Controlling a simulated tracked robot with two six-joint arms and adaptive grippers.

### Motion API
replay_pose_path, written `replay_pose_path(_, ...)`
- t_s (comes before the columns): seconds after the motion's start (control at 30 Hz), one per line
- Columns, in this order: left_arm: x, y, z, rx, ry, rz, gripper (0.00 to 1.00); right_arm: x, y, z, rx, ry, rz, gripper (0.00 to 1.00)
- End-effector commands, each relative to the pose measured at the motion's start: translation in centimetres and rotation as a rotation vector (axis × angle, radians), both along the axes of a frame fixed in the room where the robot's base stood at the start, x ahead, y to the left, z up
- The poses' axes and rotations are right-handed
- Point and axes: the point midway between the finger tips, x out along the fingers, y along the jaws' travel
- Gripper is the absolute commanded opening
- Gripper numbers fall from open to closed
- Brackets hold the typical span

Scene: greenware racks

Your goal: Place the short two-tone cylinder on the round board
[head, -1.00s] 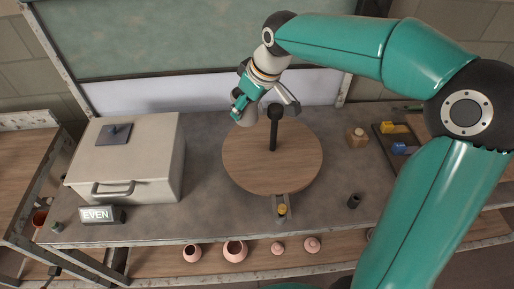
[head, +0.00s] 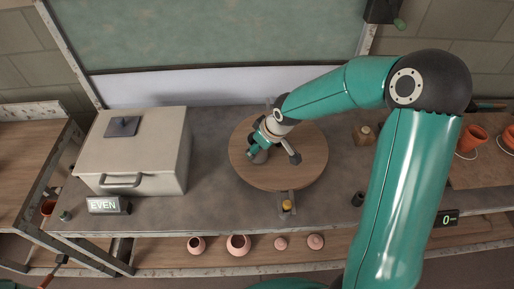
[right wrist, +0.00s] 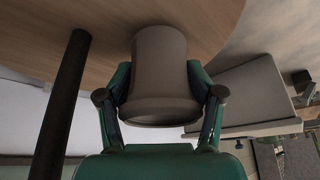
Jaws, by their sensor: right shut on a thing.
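My right gripper (head: 258,152) is over the left part of the round wooden board (head: 300,176). It is shut on a short grey-brown cylinder (right wrist: 160,72), seen between its fingers in the right wrist view. The cylinder has a wider rim at the end near the palm; its two tones are hard to make out. Its far end points at the board; I cannot tell whether it touches. In the head view the cylinder is mostly hidden by the gripper. A black post (right wrist: 62,105) stands beside it, apart from it. My left gripper is not in view.
A grey lidded box (head: 130,150) stands left of the board, with an "EVEN" sign (head: 103,205) in front. A yellow knob (head: 287,205) sits at the board's front edge. A small dark cylinder (head: 358,199) and a wooden block (head: 364,134) are to the right.

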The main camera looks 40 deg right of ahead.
Motion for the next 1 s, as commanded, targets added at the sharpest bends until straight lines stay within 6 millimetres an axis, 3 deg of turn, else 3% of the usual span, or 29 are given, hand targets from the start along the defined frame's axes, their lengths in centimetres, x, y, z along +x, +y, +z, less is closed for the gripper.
replay_pose_path(0.43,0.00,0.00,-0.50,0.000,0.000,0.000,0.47,0.05,-0.03,-0.91,-0.001,-0.003,0.001,0.23)
replay_pose_path(0.47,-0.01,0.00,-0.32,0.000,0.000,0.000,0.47,0.03,-0.01,-0.75,-0.001,-0.003,0.001,0.69)
replay_pose_path(0.6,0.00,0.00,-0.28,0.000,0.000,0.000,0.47,0.02,-0.01,-0.72,0.000,-0.002,0.001,0.92)
replay_pose_path(1.0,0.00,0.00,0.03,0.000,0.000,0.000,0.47,0.03,0.00,-0.44,0.000,-0.002,0.001,0.92)
